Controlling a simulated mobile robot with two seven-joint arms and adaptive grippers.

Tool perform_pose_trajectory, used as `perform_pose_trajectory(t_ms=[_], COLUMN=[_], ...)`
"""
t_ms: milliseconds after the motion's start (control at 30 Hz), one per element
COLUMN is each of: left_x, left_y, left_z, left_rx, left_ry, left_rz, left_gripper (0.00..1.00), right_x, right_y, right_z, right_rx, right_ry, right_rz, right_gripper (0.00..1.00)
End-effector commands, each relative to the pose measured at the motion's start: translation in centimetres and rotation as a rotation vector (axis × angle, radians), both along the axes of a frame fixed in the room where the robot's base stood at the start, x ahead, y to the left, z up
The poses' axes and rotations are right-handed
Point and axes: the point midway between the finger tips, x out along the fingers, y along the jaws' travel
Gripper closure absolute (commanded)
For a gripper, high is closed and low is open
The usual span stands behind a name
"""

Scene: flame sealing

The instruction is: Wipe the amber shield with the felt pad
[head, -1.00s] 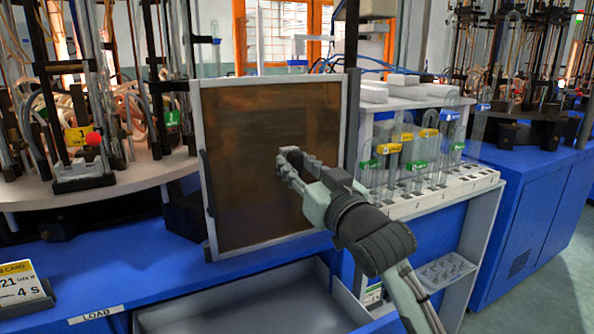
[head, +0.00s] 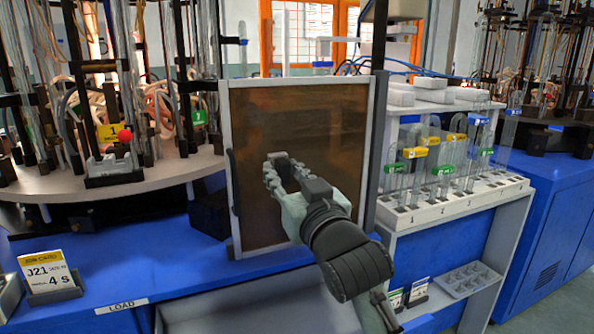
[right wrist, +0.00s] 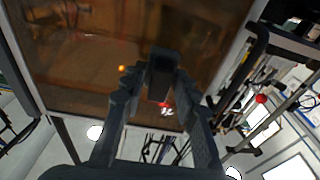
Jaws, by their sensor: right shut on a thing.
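The amber shield (head: 300,112) is a brown, streaky, see-through panel in a pale frame, upright at the middle of the head view. It also fills the upper part of the right wrist view (right wrist: 90,50). My right gripper (head: 285,168) is in front of its middle, left of centre. In the right wrist view its fingers are shut on a small dark grey block (right wrist: 162,64), which looks like the felt pad. I cannot tell whether the pad touches the shield. In the head view the pad is mostly hidden by the fingers. My left gripper is not in view.
Left of the shield is a round table (head: 110,180) with rods, tubing and a red knob. Right of it stands a white rack (head: 470,200) of glass tubes with coloured tags. A job card (head: 48,272) stands on the blue bench at front left, and an open grey bin lies below.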

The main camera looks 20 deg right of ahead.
Motion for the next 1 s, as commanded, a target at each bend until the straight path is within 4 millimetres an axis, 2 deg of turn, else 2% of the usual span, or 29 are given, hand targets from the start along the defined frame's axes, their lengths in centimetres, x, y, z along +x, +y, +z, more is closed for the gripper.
perform_pose_trajectory(t_ms=[133, 533, 1000], left_x=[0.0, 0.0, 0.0], left_y=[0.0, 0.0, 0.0], left_z=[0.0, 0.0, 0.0], left_rx=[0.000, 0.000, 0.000], left_ry=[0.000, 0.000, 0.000], left_rz=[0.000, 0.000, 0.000], left_gripper=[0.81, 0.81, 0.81], right_x=[-0.1, 0.3, 0.2], right_y=[0.7, 0.6, -3.2], right_z=[0.0, 1.6, 1.5], right_rx=[0.000, -0.001, -0.003], right_ry=[-0.001, -0.002, 0.000], right_rz=[0.000, -0.001, -0.005], right_gripper=[0.98, 0.98, 0.98])
